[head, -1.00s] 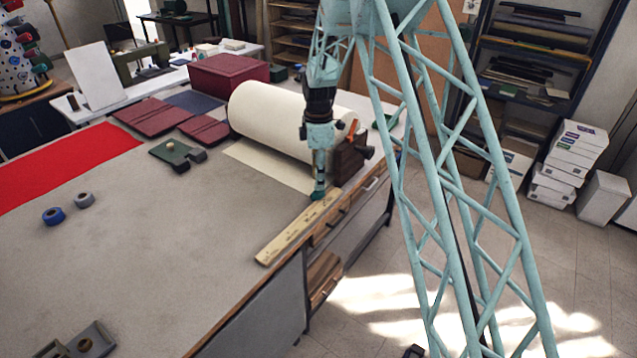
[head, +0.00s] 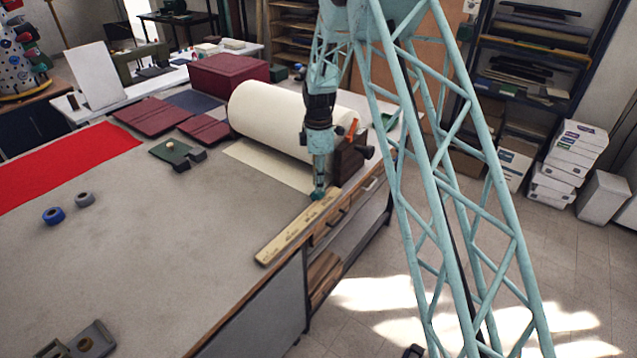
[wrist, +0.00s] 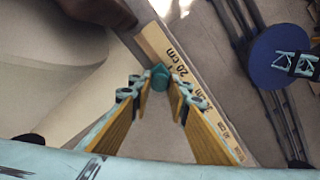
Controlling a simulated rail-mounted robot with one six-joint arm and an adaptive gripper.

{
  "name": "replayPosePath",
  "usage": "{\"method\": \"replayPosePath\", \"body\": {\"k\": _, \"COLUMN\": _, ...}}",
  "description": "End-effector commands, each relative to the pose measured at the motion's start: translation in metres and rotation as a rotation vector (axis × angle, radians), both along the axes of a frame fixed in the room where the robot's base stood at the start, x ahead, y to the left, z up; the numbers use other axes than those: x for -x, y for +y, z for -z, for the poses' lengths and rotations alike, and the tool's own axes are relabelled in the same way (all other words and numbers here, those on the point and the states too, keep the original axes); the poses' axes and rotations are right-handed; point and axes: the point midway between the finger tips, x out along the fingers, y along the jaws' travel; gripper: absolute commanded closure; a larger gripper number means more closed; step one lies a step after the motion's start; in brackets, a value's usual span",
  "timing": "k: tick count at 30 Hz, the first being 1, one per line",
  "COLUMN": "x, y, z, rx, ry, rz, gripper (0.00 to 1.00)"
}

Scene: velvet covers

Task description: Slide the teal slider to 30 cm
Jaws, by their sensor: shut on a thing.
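The wooden ruler (head: 285,238) lies along the right edge of the work table, and its marks show in the wrist view (wrist: 152,42). The small teal slider (wrist: 160,76) is on the ruler beside the printed "20 cm". A mark partly hidden by my right finger and a small "30 cm" lie further down the ruler to the lower right. My gripper (wrist: 160,88) is shut on the slider, with one finger on each side. In the head view my gripper (head: 318,188) points down at the ruler's far end, and the slider is hard to separate from it.
A large cream roll (head: 280,118) on a dark stand (head: 350,160) is close behind my gripper. Dark red covers (head: 150,118), a red cloth (head: 65,165) and tape rolls (head: 53,215) lie to the left. The table beside the ruler's near part is clear.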

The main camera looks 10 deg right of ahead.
Motion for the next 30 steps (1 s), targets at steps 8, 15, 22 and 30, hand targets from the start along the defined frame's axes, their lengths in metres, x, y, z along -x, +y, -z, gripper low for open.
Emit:
{"method": "replayPosePath", "body": {"k": 8, "x": 0.006, "y": 0.009, "z": 0.0, "rx": 0.0, "ry": -0.001, "rz": -0.002, "gripper": 1.0}}
{"method": "replayPosePath", "body": {"k": 15, "x": 0.031, "y": 0.038, "z": 0.001, "rx": 0.0, "ry": 0.0, "rz": -0.003, "gripper": 1.0}}
{"method": "replayPosePath", "body": {"k": 22, "x": 0.056, "y": 0.067, "z": 0.0, "rx": 0.0, "ry": -0.001, "rz": -0.001, "gripper": 1.0}}
{"method": "replayPosePath", "body": {"k": 30, "x": 0.065, "y": 0.077, "z": 0.0, "rx": 0.0, "ry": -0.001, "rz": -0.001, "gripper": 1.0}}
